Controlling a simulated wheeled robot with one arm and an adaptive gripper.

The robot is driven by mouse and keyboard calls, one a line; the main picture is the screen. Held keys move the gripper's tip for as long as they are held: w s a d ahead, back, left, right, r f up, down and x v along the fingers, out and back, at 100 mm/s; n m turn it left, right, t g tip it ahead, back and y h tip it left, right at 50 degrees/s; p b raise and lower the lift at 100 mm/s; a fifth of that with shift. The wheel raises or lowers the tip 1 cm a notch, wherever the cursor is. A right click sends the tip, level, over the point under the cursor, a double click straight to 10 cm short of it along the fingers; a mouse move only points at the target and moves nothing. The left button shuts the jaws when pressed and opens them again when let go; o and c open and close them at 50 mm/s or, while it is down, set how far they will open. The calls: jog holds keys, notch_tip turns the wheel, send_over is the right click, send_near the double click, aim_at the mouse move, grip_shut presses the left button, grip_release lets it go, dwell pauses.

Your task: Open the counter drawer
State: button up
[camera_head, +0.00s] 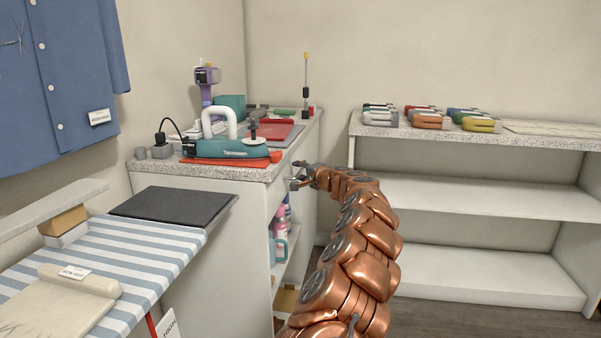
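The white counter (215,220) with a speckled grey top stands left of centre. Its open front faces right, and I see it at a steep angle. The drawer front seems to be the narrow white strip just below the top, above the open shelves; it is small and partly hidden by my gripper. I cannot make out its handle clearly or see any gap at the drawer. My gripper (293,182) is at the counter's front, close to the top's edge. Its fingers are small and dark; I cannot tell whether they touch anything or are open.
Bottles (280,235) stand on the shelf below. A striped ironing board (130,255) is at lower left. Floor shows at lower right.

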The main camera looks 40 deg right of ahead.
grip_shut()
dwell(0.7)
